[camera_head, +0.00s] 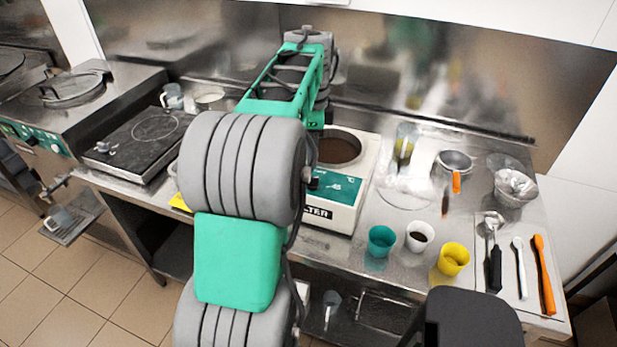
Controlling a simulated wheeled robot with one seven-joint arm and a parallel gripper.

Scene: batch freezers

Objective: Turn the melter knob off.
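The melter (341,217) is a white box with a green front panel (338,187), a partly covered dark label ending in "LTER", and a round dark well (338,147) on top. A small dark shape (314,184) at the left end of the green panel, right beside my arm, looks like its knob. I cannot tell which way it is turned. My grey and green arm crosses in front of the melter's left side and hides part of it. I cannot make out my gripper or its fingers in this view.
Teal (381,241), white (419,237) and yellow (453,259) cups stand right of the melter along the counter front. Metal bowls (515,187) stand behind them. Utensils lie on a mat (511,306) at right. A black hot plate (140,143) stands at left.

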